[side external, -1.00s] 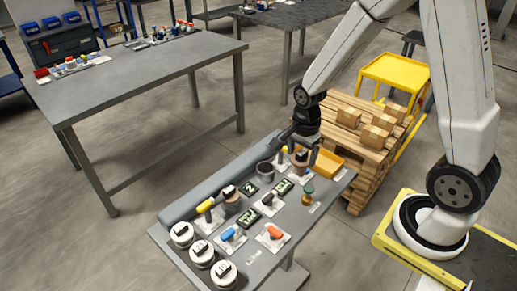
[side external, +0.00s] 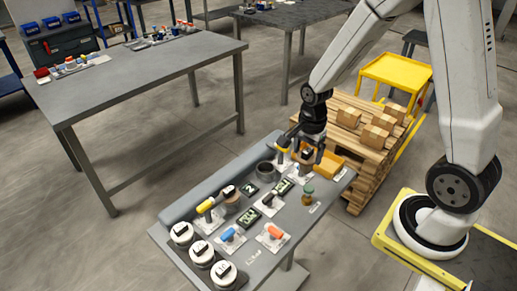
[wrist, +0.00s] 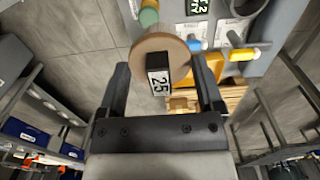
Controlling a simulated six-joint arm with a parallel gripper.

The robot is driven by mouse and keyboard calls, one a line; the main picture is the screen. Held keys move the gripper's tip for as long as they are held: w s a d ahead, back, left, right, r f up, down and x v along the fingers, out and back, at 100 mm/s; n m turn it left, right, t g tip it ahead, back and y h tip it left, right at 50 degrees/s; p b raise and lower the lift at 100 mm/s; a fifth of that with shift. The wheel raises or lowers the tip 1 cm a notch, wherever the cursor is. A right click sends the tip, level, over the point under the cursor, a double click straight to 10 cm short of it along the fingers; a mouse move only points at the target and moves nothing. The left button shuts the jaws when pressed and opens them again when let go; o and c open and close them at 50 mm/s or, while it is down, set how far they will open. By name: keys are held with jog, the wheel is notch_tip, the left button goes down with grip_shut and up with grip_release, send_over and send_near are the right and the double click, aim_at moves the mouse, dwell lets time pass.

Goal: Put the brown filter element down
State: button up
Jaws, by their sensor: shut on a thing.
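The brown filter element (wrist: 150,45) is a round brown disc with a black handle block labelled 25 in the wrist view. My gripper (wrist: 160,75) is shut on it, with a finger on each side of the block. In the side view my gripper (side external: 306,152) is over the far right part of the grey bench (side external: 266,262), with the element (side external: 305,157) small and partly hidden between the fingers. I cannot tell how far its underside is from the bench. Another brown-topped piece (side external: 232,199) stands in the bench's middle left.
A dark open cup (side external: 266,170) stands left of my gripper. An orange-yellow tray (side external: 330,162) lies to its right, and a green-topped item (side external: 308,192) stands in front. Valves with coloured handles and several white round pieces (side external: 201,252) crowd the bench. A pallet with boxes (side external: 368,150) stands behind.

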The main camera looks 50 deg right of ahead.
jog(key=s+d, duration=0.7)
jog(key=d, duration=0.4)
jog(key=shift+d+r, duration=0.2)
jog(key=w+d+f, duration=0.6)
jog(key=w+f, duration=0.3)
jog(key=w, duration=0.3)
jog(key=shift+f, duration=0.2)
jog(key=shift+w+d+f, duration=0.15)
jog(key=shift+w+f, duration=0.1)
jog(key=shift+f, duration=1.55)
jog(key=shift+f, duration=0.15)
